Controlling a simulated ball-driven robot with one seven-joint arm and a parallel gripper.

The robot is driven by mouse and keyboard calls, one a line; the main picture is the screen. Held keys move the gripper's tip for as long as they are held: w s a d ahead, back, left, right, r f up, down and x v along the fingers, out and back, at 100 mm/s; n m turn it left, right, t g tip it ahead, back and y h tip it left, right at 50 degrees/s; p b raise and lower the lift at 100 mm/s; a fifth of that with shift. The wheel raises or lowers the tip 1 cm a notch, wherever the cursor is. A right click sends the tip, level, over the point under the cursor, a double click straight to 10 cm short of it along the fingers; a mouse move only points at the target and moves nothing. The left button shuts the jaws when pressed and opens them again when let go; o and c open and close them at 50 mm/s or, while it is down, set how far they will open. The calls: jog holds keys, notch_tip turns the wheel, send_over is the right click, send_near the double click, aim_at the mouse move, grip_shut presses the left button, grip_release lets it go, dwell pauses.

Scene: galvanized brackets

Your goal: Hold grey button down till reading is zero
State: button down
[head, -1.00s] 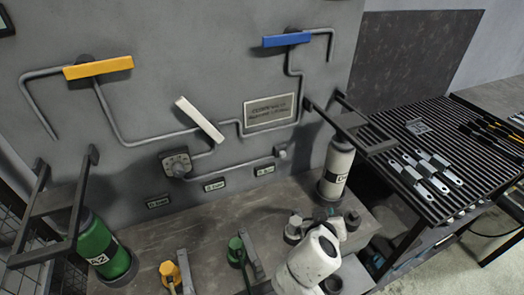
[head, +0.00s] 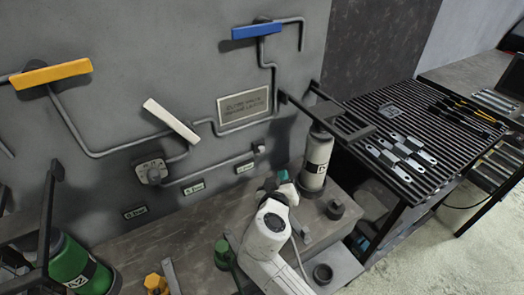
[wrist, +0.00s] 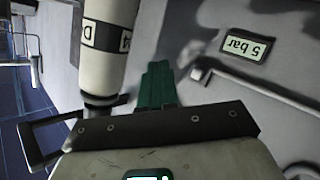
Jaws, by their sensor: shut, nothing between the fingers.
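My gripper (head: 285,178) is shut and empty, just left of the white bottle (head: 316,160) in the head view. Its green fingers also show in the wrist view (wrist: 157,82), pressed together beside the bottle. A small grey round fitting (head: 259,150) sits on the panel at a pipe end, above the right display (head: 245,168). I cannot tell whether it is the grey button. In the wrist view, a display (wrist: 243,45) reads "5 bar" upside down, to the right of the fingers. No contact with a button is visible.
The panel carries orange (head: 50,74), white (head: 171,121) and blue (head: 257,31) levers and a plate (head: 243,107). A green bottle (head: 75,262) stands left. Grey cylinders (head: 336,210) stand on the bench. A slatted table (head: 440,120) holds metal brackets.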

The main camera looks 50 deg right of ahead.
aim_at(261, 149)
jog(key=w+d+b, duration=0.1)
jog(key=w+d, duration=0.1)
jog(key=w, duration=0.5)
jog(key=shift+w+b, duration=0.2)
jog(key=shift+b, duration=0.15)
jog(key=shift+w+d, duration=0.1)
dwell(1.7)
jog(key=shift+w+d+b, duration=0.1)
jog(key=shift+w+b, duration=0.2)
jog(key=shift+b, duration=0.05)
jog(key=shift+w+d+b, duration=0.15)
jog(key=shift+w+b, duration=0.2)
jog(key=shift+w, duration=0.15)
dwell(1.6)
jog(key=shift+s, duration=0.1)
jog(key=shift+s+a, duration=0.25)
jog(key=shift+s, duration=0.55)
